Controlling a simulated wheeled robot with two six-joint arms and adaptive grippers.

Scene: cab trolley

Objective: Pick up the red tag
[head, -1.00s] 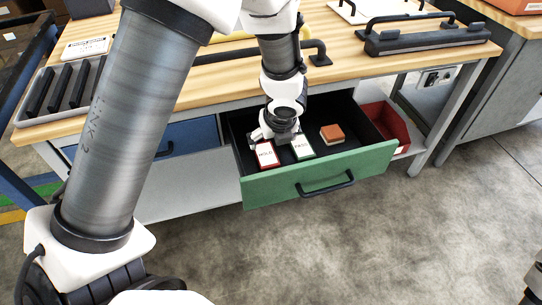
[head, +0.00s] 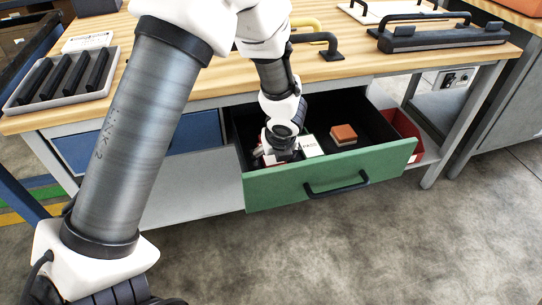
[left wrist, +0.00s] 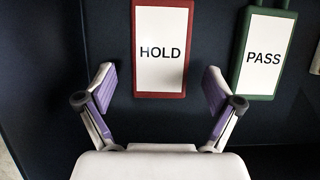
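The red tag (left wrist: 161,50) has a red frame and a white face reading HOLD. It lies flat in the open green-fronted drawer (head: 330,177). In the left wrist view it is ahead of my left gripper (left wrist: 158,88), centred between the fingertips, with its lower edge near their level. The fingers are spread open with nothing between them touching. In the head view my left gripper (head: 281,152) is low in the drawer and hides most of the red tag. My right gripper is not in view.
A green-framed PASS tag (left wrist: 264,52) lies just right of the red tag. An orange-topped block (head: 343,134) sits further right in the drawer. A red bin (head: 404,135) stands beside the drawer. The wooden bench top (head: 215,85) is above, with a grey tray (head: 63,88) of black bars.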

